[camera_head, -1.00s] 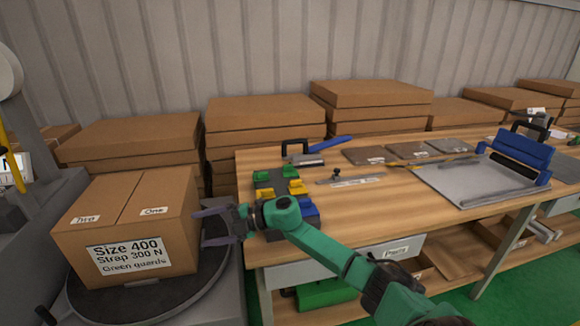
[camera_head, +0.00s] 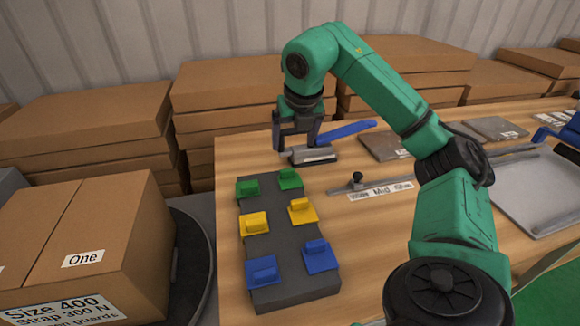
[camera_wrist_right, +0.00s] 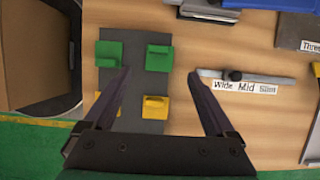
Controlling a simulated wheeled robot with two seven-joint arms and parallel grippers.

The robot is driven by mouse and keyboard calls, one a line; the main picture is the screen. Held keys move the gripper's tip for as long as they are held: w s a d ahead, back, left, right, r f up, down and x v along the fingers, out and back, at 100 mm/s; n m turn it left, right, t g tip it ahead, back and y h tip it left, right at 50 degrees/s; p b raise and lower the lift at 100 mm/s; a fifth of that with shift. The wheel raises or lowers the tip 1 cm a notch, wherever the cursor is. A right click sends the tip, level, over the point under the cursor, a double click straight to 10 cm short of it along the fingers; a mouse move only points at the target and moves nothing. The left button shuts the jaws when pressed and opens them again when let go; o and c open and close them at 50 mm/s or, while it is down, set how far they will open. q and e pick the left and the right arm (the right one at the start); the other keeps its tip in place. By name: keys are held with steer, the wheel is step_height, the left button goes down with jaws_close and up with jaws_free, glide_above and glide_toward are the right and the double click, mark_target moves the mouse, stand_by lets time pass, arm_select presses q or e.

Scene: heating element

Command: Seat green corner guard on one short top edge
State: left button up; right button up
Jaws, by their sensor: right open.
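Two green corner guards, the left one (camera_head: 247,187) and the right one (camera_head: 289,179), sit at the far end of a dark grey holder (camera_head: 284,285). My right gripper (camera_head: 295,146) is open and empty, above and beyond the green guards in the head view. In the right wrist view, the right green guard (camera_wrist_right: 159,58) lies between and below the open fingers (camera_wrist_right: 160,74); the left green guard (camera_wrist_right: 109,54) is left of them. The cardboard box (camera_head: 140,235) stands at the left, its top marked "One" and its front label cut off by the frame. My left gripper is not in view.
Yellow guards (camera_head: 255,223) and blue guards (camera_head: 264,271) share the holder. A blue-handled tool (camera_head: 312,154) lies behind it near my gripper. A metal bar (camera_head: 370,186) lies right of the holder. Stacked cardboard (camera_head: 230,105) stands behind the table.

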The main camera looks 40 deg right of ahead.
mark_target(288, 171)
steer(key=x, duration=1.3)
steer(key=shift+w+a+f+p, duration=0.1)
steer(key=shift+a+f+p, duration=0.05)
steer(key=shift+f+p, duration=0.25)
steer(key=shift+r, duration=0.1)
steer(key=c, duration=1.4)
